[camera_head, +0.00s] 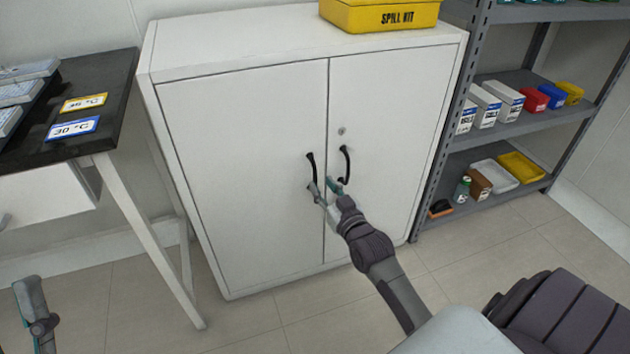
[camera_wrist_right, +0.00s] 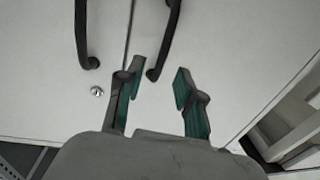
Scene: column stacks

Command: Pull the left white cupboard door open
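The white cupboard's left door (camera_head: 245,165) is shut, level with the right door (camera_head: 385,125). Its black bow handle (camera_head: 311,168) sits by the middle seam; the handle also shows in the right wrist view (camera_wrist_right: 166,35). My right gripper (camera_head: 326,188) is at the lower part of the handles, in front of the doors. In the right wrist view its fingers (camera_wrist_right: 158,78) are spread, and one end of the left door's handle appears between the tips; contact cannot be told. One finger of my left gripper (camera_head: 30,298) shows at the lower left, away from the cupboard.
The right door has its own black handle (camera_head: 345,164) and a round lock (camera_head: 341,131). A yellow spill kit (camera_head: 375,15) stands on top. A black-topped table (camera_head: 105,85) is close on the left, a grey shelf rack (camera_head: 455,130) on the right. Floor in front is clear.

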